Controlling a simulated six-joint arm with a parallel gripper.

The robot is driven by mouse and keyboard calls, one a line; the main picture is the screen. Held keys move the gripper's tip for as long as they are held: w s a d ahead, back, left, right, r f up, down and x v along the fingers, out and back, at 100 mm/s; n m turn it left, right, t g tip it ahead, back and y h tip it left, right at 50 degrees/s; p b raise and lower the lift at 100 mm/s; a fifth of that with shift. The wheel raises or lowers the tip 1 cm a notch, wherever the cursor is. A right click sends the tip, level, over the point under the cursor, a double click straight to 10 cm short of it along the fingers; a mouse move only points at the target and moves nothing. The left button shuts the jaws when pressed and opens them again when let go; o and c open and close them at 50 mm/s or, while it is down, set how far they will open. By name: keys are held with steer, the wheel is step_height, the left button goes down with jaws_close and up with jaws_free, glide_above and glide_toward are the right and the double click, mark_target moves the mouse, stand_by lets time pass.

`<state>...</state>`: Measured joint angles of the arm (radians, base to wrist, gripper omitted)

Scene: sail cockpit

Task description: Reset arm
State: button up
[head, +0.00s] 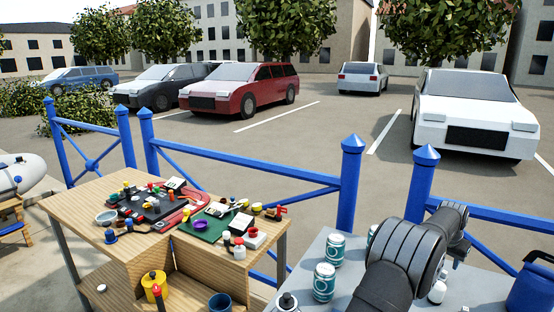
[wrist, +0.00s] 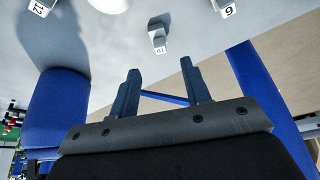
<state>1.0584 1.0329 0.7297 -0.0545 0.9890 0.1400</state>
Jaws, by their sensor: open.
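My arm (head: 402,262) reaches over the grey table (head: 310,262) at the lower right of the head view, its dark links bent away from the camera. I cannot make out the fingers there. In the wrist view my gripper (wrist: 160,74) shows two dark fingers spread apart with nothing between them. Beyond the fingertips a small numbered white tag (wrist: 159,46) stands on a pale grey surface. Other numbered tags, one at the top left (wrist: 38,8) and one at the top right (wrist: 229,10), are partly cut off.
Teal-and-white cans (head: 324,282) stand left of my arm. A white bottle (head: 437,292) and a blue container (head: 529,288) are to its right. A wooden workbench (head: 75,205) with cluttered small items stands left. A blue railing (head: 350,185) runs behind, with parked cars beyond.

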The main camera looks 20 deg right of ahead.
mark_target(444, 272)
steer(key=x, duration=0.8)
steer(key=shift+f, duration=0.3)
step_height(444, 272, up, 5)
steer(key=shift+d+f, duration=0.1)
steer(key=shift+f, duration=0.05)
steer(key=s+r, duration=0.7)
steer(key=s, duration=0.5)
steer(key=shift+n, duration=0.8)
steer(key=w+a, duration=0.4)
steer(key=a, duration=0.1)
steer(key=w+a, duration=0.3)
steer(key=shift+a+f, duration=0.2)
steer(key=w+a+n+t, duration=0.15)
steer(key=w+a, duration=0.45)
steer(key=a, duration=0.6)
steer(key=shift+n+g+y, duration=0.25)
steer(key=shift+y, duration=0.15)
steer(key=w+f, duration=0.2)
steer(key=w, duration=0.1)
steer(key=w+a+f, duration=0.1)
steer(key=w+f, duration=0.1)
steer(key=w+a+f, duration=0.1)
steer(key=w+f, duration=0.1)
steer(key=w, duration=0.1)
steer(key=shift+w+f, duration=0.2)
steer(key=shift+w, duration=0.15)
steer(key=shift+w+a+f, duration=0.15)
steer(key=shift+w+f, duration=0.25)
steer(key=shift+w, duration=0.25)
